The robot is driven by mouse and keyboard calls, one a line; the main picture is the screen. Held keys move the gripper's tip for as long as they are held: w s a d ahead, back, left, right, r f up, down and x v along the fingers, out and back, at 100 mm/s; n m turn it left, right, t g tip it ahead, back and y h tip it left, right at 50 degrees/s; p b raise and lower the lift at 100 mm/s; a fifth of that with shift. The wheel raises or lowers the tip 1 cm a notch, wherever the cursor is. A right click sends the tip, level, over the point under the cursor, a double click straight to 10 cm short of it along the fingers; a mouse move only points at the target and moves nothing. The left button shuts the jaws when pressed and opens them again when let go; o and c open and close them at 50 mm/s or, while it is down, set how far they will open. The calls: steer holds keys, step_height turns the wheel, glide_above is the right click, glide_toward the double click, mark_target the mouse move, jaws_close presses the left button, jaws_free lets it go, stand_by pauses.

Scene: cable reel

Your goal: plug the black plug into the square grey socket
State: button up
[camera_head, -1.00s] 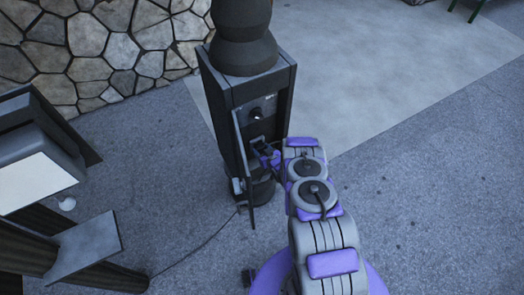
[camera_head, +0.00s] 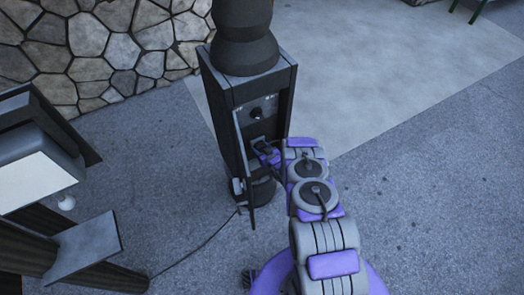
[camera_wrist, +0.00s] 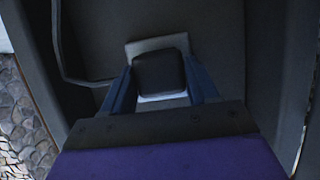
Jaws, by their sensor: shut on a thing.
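The black plug (camera_wrist: 160,72) is between the two fingers of my gripper (camera_wrist: 162,92) in the wrist view, and the gripper is shut on it. The square grey socket (camera_wrist: 150,44) shows as a light plate behind the plug, with its edges visible above and below. The plug covers the socket's middle, so I cannot tell whether it is inserted or just in front. In the head view my gripper (camera_head: 265,152) reaches into the open front of the dark post box (camera_head: 234,135), and the socket is a small grey patch (camera_head: 257,141) there.
A round black knob (camera_head: 256,113) sits above the socket. A cable (camera_head: 200,246) runs over the ground from the post's base. A dark bench-like structure (camera_head: 85,243) is at left.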

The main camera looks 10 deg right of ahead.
steer(key=o, duration=1.1)
steer(key=shift+c, duration=0.2)
steer(key=shift+s+r, duration=0.1)
steer(key=p+v, duration=0.3)
steer(key=v, duration=1.4)
